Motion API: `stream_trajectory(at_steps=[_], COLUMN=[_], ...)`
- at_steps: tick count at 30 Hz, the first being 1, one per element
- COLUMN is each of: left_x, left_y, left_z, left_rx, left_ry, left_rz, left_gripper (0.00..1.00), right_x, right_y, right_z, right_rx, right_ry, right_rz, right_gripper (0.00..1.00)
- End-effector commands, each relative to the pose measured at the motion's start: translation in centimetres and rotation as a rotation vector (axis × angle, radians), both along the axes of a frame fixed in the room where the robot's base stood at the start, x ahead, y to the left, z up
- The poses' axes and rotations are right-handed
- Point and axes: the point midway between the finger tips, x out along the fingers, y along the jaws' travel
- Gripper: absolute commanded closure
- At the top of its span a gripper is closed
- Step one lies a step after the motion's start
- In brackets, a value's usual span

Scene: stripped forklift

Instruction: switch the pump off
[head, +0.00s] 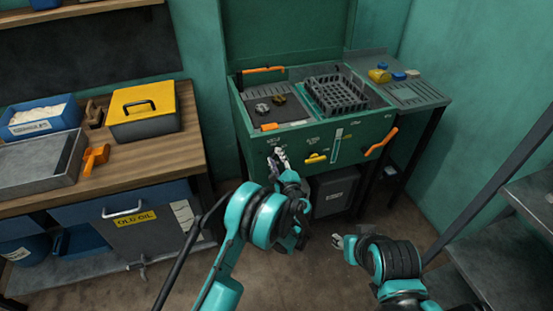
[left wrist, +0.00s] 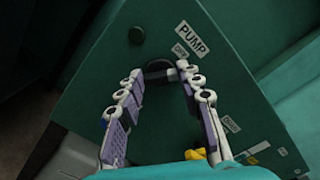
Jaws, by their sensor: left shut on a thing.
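The green parts washer (head: 375,128) stands against the back wall, and its front panel carries the pump switch. In the left wrist view the switch is a dark round knob (left wrist: 157,69) beside a white PUMP label (left wrist: 194,40). A smaller label lies between them, too small to read surely. My left gripper (head: 279,156) is at the left part of the panel, and it hides the knob in the head view. In the left wrist view its fingers (left wrist: 160,75) are shut on the knob, one on each side. My right gripper (head: 341,243) hangs low, apart from the washer; its jaw opening is unclear.
A yellow handle (head: 315,158) and an orange lever (head: 381,142) are on the same panel, right of my left gripper. A black basket (head: 337,95) sits in the washer. A wooden bench (head: 150,156) stands left, metal shelving (head: 500,235) right.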

Motion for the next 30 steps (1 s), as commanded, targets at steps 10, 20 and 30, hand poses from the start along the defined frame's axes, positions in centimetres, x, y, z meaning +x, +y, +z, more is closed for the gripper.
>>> stream_trajectory(at_steps=[10,20,30], left_x=[-0.02,-0.04,-0.04], left_y=[0.07,0.08,0.09], left_z=[-0.16,-0.26,-0.29], left_rx=[-0.296,-0.492,-0.569], left_ry=[-0.095,-0.159,-0.184], left_rz=[0.000,0.000,0.000], left_gripper=[0.93,0.93,0.93], right_x=[0.01,0.00,0.00], right_y=[0.00,0.00,0.00], right_z=[-0.01,-0.01,-0.01], right_rx=[0.000,0.000,0.000], right_ry=[0.000,0.000,0.000], right_rz=[0.000,0.000,0.000], right_gripper=[0.60,0.60,0.60])
